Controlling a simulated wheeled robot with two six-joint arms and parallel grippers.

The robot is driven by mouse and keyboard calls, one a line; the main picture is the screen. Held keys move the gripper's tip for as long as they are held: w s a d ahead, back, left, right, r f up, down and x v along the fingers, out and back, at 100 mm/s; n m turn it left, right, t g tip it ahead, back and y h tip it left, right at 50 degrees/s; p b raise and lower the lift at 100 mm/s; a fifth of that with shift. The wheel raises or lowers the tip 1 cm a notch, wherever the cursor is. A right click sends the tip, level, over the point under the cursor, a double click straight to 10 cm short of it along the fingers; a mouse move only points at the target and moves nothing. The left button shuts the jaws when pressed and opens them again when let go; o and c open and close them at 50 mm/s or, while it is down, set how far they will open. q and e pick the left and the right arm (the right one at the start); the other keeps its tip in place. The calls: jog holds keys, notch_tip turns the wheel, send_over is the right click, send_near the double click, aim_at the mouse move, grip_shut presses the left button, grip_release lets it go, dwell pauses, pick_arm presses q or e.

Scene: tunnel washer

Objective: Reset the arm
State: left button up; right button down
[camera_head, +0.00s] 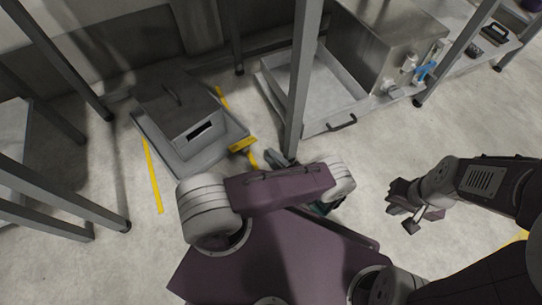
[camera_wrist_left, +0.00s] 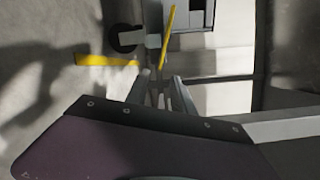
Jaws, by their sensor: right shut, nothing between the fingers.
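My left gripper (camera_wrist_left: 160,82) shows in the left wrist view with its two grey fingers apart and nothing clearly seen between them. In the head view the left arm is folded across the middle in front of my body, and its purple link hides most of that gripper. My right gripper (camera_head: 400,207) is at the right in the head view, above the bare floor. It is shut and empty, and it touches nothing that I can see.
A grey metal box on a tray (camera_head: 185,150) stands on the floor at left, by yellow floor strips (camera_head: 152,175). A steel tray with a handle (camera_head: 318,110) and a steel machine (camera_head: 385,45) are at the back. Grey posts (camera_head: 302,85) rise close to the left arm. Floor is clear around the right gripper.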

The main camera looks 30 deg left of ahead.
dwell(0.4)
pick_arm(q)
jog(key=s+r+n+g+h+p, duration=0.2)
jog(key=s+r+g+h+p, duration=0.3)
jog(key=r, duration=0.6)
jog(key=s+d+r+n+g+h+p, duration=0.1)
jog(key=r+n+g+h+p, duration=0.2)
jog(key=r+p, duration=0.55)
jog(key=s+r+n+g+h+p, duration=0.25)
jog(key=r+h+p, duration=0.25)
jog(key=r, duration=0.7)
notch_tip(320, 180, up, 48)
jog(key=d+t+h+p, duration=0.1)
jog(key=t+h+p, duration=0.2)
jog(key=p, duration=3.9)
jog(key=shift+d+n+t+h, duration=0.3)
jog(key=shift+n+t+h, duration=0.1)
jog(key=shift+t, duration=0.55)
